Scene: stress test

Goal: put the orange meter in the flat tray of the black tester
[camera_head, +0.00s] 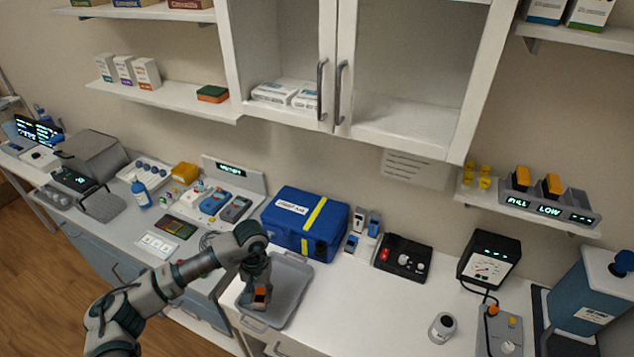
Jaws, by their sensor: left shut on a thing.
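My left gripper (259,280) reaches down over the grey tray (291,287) on the white counter. It is shut on a small orange and grey thing, which looks like the orange meter (260,297), at the tray's near left part. Whether the meter touches the tray is hard to tell. A low black device (403,258) with a red part and pale knobs lies right of the blue bag. An upright black box (488,260) with a pale dial stands further right. I cannot tell which is the black tester, and no flat tray shows clearly on either. My right gripper is out of view.
A blue bag (305,222) stands behind the grey tray. Orange units sit in a charger (548,207) on the right shelf. The counter between tray and bottle is clear.

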